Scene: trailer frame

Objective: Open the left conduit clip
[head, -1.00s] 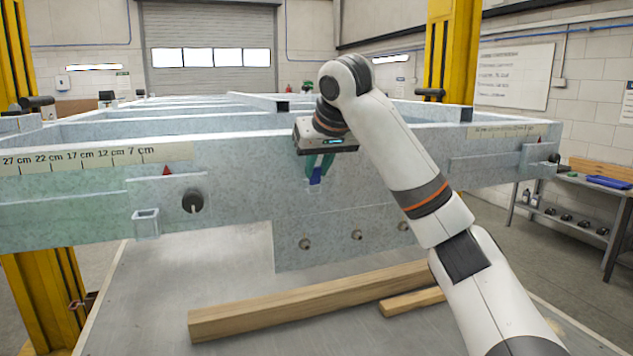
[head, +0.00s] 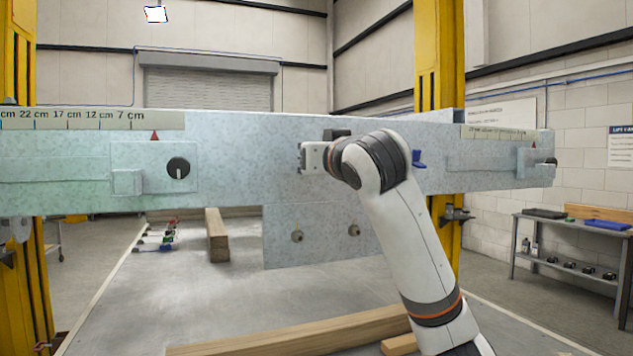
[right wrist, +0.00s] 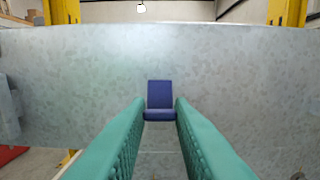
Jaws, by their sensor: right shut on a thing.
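The blue clip (right wrist: 159,95) stands against the grey steel beam in the right wrist view. It has an upright flat tab and a wider lower lip. The green ribbed fingers of my right gripper (right wrist: 160,108) are shut on it, one tip at each side. In the head view my right arm reaches up to the beam, and its wrist hides the fingertips and this clip. Another blue piece (head: 418,158) shows on the beam just right of my wrist; I cannot tell if it is a second clip. My left gripper is out of view.
The speckled steel beam (head: 230,150) spans the view between yellow posts (head: 440,80). A black knob (head: 178,168) and a small square bracket (head: 127,182) sit on its left part. A side bench (head: 575,232) stands right.

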